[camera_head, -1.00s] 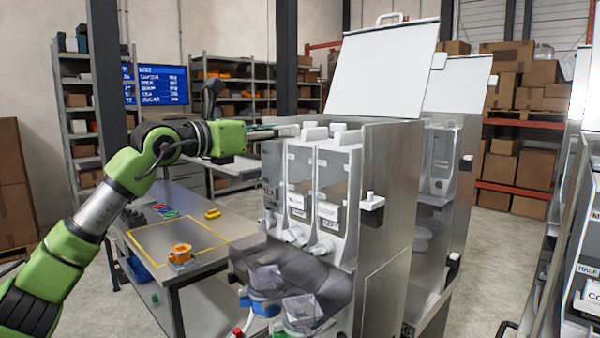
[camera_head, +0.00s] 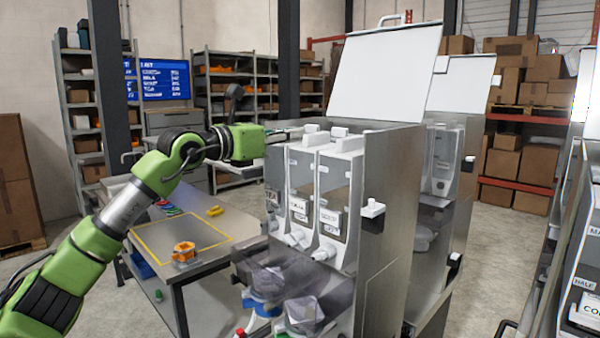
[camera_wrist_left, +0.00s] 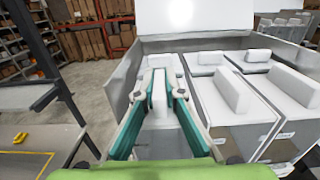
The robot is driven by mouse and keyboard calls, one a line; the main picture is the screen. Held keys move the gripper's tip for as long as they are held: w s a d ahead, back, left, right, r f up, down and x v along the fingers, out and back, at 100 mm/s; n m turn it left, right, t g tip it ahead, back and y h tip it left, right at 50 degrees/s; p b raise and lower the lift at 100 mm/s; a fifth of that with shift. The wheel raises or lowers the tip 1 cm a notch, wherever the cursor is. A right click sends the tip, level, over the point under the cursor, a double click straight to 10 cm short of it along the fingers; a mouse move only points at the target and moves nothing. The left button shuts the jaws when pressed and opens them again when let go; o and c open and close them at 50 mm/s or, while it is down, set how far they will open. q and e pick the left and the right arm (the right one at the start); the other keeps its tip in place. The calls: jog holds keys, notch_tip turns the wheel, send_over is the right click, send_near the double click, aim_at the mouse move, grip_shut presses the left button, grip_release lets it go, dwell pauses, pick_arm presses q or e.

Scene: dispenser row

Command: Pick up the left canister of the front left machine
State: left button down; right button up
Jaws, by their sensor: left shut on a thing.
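The front left machine (camera_head: 395,215) stands in the middle of the head view with its lid raised. The left canister (camera_wrist_left: 159,93) shows from above in the wrist view as a white top with a raised grip. My left gripper (camera_head: 292,131) reaches over the machine's left side. In the wrist view its green-lined fingers (camera_wrist_left: 157,100) lie on both sides of that grip and are shut on it. My right gripper is not in view.
The raised white lid (camera_head: 385,70) stands behind the canister tops. A second machine (camera_head: 440,150) is close behind. A table (camera_head: 205,265) with an orange item (camera_head: 183,251) is to the left. More machines stand at the right edge.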

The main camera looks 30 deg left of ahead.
pick_arm(q)
jog(key=shift+r, duration=0.2)
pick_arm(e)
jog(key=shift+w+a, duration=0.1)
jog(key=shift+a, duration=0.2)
pick_arm(q)
jog(key=shift+r, duration=0.1)
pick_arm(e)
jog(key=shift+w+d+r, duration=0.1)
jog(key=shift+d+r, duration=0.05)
